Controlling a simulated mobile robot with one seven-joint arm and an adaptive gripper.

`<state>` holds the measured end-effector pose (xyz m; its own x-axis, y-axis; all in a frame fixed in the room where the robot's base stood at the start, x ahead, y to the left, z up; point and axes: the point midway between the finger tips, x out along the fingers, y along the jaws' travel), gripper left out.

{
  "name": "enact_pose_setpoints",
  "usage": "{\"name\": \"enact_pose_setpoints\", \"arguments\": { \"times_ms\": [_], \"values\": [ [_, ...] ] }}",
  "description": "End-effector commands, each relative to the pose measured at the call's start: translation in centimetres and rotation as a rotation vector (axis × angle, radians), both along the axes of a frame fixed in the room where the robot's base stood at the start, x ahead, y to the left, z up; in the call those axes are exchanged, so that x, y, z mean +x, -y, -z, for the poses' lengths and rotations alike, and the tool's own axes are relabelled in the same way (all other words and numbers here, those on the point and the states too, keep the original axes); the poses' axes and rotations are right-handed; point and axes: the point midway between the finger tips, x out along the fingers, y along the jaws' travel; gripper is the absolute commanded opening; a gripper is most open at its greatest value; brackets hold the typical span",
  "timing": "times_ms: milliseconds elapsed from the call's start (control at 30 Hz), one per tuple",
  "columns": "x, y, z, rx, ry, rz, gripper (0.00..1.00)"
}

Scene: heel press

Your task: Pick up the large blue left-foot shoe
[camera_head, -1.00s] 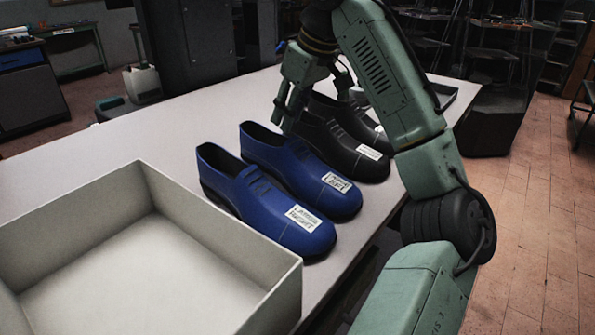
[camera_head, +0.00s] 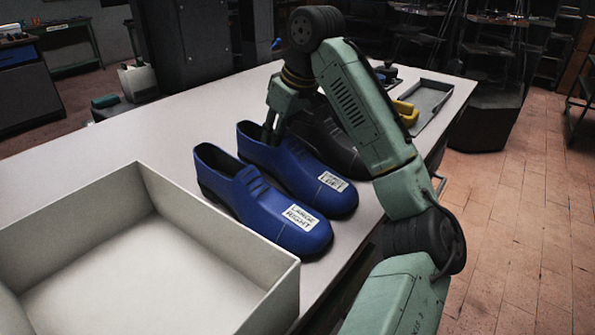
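The blue shoe labelled left (camera_head: 305,174) stands upright on the table, its toe pointing to the lower right. The blue shoe labelled "LARGE RIGHT" (camera_head: 262,207) stands close beside it, nearer the box. My gripper (camera_head: 271,138) points down at the opening of the left shoe, by its far side. The fingertips overlap the collar in the picture. I cannot tell whether they touch it or how far they are closed. The left shoe rests on the table.
A black shoe (camera_head: 338,146) stands just beyond the left shoe, partly hidden by my arm. An open white box (camera_head: 215,262) is at the front left. A grey tray (camera_head: 436,97) and a yellow item (camera_head: 404,111) lie at the far right. The table (camera_head: 130,143) is clear behind the box.

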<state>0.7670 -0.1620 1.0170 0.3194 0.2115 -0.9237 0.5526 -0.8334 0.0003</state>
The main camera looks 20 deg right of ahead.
Motion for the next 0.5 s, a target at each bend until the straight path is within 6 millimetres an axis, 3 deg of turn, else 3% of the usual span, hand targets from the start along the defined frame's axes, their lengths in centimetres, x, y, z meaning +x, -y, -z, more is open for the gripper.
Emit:
{"name": "enact_pose_setpoints", "arguments": {
  "times_ms": [233,500],
  "values": [
    [0.00,0.01,-0.03,0.000,0.000,0.000,0.00],
    [-0.01,0.01,-0.03,0.000,0.000,0.000,0.00]
  ]
}}
